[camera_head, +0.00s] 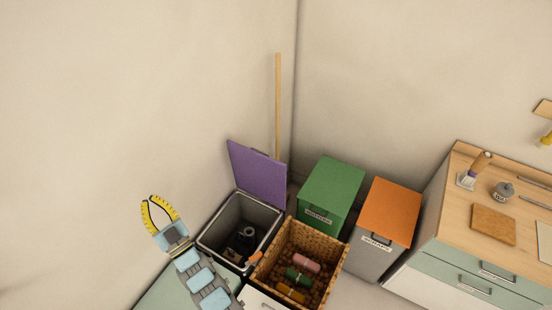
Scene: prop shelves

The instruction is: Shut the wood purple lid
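The purple lid (258,172) stands raised, tilted up at the back edge of a grey bin (212,222). A dark handle shows at its top edge. The bin is open, and dark items lie inside it. My gripper (159,199), with yellow-edged fingers, is to the left of the lid and bin, pointing up. Its fingers are spread apart with nothing between them. It appears apart from the lid.
A wicker basket (332,248) with several rolls stands right of the bin. Green-lidded (331,186) and orange-lidded (389,212) bins are shut behind it. A wooden pole (278,100) leans in the corner. A wood-topped cabinet (467,161) stands at right.

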